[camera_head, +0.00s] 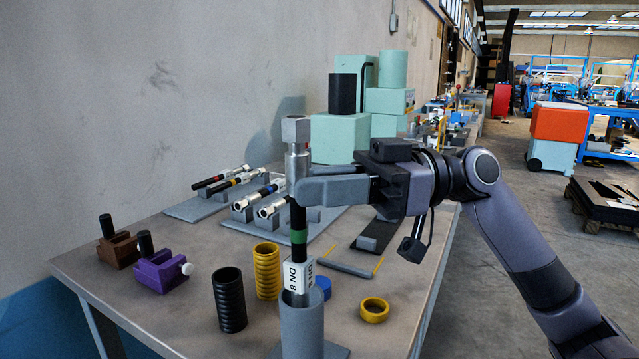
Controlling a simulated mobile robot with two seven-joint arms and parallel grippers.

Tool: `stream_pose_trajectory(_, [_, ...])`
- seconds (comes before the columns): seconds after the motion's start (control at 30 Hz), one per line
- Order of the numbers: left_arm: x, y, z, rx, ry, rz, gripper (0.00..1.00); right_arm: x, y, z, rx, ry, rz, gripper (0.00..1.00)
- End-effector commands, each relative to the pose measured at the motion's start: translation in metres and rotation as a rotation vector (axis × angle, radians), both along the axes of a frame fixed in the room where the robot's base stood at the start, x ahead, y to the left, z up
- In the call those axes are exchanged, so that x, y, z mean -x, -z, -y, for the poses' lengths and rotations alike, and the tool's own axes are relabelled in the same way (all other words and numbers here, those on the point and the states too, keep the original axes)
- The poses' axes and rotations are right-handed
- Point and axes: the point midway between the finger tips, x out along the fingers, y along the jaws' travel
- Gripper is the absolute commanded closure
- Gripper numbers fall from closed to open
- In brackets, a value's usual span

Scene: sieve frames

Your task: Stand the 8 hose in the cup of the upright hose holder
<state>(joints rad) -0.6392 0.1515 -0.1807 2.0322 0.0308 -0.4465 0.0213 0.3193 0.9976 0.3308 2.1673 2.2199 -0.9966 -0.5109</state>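The 8 hose (298,218) is a black hose with a green band, a silver upper fitting and a white "DN 8" label near its lower end. My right gripper (308,187) is shut on it just below the upper fitting and holds it nearly upright. The upright hose holder is a grey cup (302,332) at the front of the table. The hose's lower end is at the cup's mouth and seems to be just inside the rim; how deep it sits is hidden. My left gripper is not in view.
A black ribbed cylinder (229,300) and a yellow ribbed one (266,271) stand left of the cup. A yellow ring (374,310) lies to its right, a blue part (322,287) behind. Several hoses lie in grey racks (199,208) at the back. Brown (117,250) and purple (160,271) blocks stand left.

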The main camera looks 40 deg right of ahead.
Motion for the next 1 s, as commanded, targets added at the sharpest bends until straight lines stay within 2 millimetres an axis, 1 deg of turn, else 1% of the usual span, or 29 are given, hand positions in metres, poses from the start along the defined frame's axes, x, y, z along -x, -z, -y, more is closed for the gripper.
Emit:
stream_pose_trajectory(0.03, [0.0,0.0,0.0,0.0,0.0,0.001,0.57,0.0,-0.001,0.0,-0.001,0.001,0.002,0.63])
stream_pose_trajectory(0.07, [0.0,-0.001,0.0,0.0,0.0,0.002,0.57,0.0,-0.001,0.0,-0.001,0.001,0.002,0.53])
stream_pose_trajectory(0.1, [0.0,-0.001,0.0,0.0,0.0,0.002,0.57,0.0,-0.001,0.0,-0.001,0.001,0.002,0.49])
stream_pose_trajectory(0.37, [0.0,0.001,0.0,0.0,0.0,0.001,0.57,0.0,0.001,0.0,0.001,-0.001,-0.002,0.49])
stream_pose_trajectory(0.47, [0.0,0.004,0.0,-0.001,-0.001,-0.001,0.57,0.001,0.001,0.003,0.001,0.0,-0.001,0.49])
stream_pose_trajectory(0.57, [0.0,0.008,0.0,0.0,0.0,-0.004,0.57,0.004,0.002,0.011,0.0,0.001,-0.001,0.49])
stream_pose_trajectory(0.7, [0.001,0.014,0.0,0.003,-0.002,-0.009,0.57,0.011,0.003,0.028,-0.003,0.002,-0.001,0.49])
stream_pose_trajectory(0.9, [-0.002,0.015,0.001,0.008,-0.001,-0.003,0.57,0.021,0.003,0.052,-0.003,0.001,0.001,0.49])
stream_pose_trajectory(1.0, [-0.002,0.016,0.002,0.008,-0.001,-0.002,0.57,0.025,0.002,0.061,-0.002,0.002,0.001,0.49])
